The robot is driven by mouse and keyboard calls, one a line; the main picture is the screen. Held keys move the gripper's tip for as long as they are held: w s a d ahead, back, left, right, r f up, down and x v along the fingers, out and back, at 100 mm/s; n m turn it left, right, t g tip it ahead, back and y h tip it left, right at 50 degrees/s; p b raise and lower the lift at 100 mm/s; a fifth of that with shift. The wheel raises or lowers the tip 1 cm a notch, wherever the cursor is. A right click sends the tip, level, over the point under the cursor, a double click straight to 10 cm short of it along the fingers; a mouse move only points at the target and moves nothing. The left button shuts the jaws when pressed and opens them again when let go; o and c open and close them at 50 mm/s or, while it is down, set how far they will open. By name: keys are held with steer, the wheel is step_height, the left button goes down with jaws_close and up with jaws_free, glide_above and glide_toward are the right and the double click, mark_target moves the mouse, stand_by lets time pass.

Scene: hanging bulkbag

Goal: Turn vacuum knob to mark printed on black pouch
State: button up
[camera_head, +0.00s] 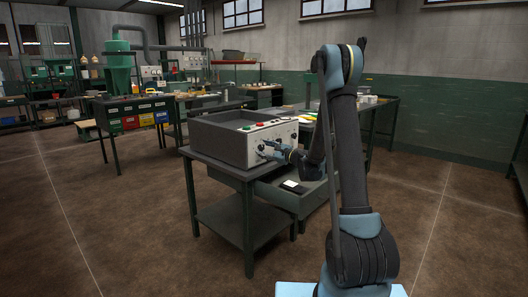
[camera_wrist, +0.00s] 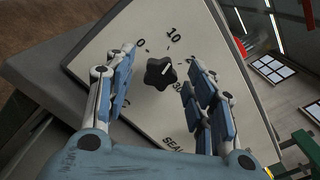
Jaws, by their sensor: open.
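The vacuum knob (camera_wrist: 159,73) is a black star-shaped knob on a light panel (camera_wrist: 150,115) in the wrist view. A short pale line on it points up and right. Marks "0" and "10" show around it; more numbers to the right are partly hidden by a finger. My gripper (camera_wrist: 163,62) is open, one finger on each side of the knob, with gaps visible. In the head view my gripper (camera_head: 277,152) is at the front of a grey machine (camera_head: 220,143). A dark flat item with a white patch (camera_head: 292,185), probably the black pouch, lies below; its print is unreadable.
The machine stands on a dark table (camera_head: 222,169) with a lower shelf. Red and green buttons (camera_head: 254,126) sit on its panel's upper part. A workbench (camera_head: 381,108) with items stands behind my arm. Open brown floor (camera_head: 130,220) lies to the left.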

steer(key=shift+w+a, duration=0.35)
steer(key=shift+a, duration=0.05)
steer(key=c, duration=1.1)
steer(key=shift+o, duration=0.2)
steer(key=shift+n, duration=0.3)
steer(key=shift+s+n, duration=0.1)
steer(key=shift+n, duration=0.5)
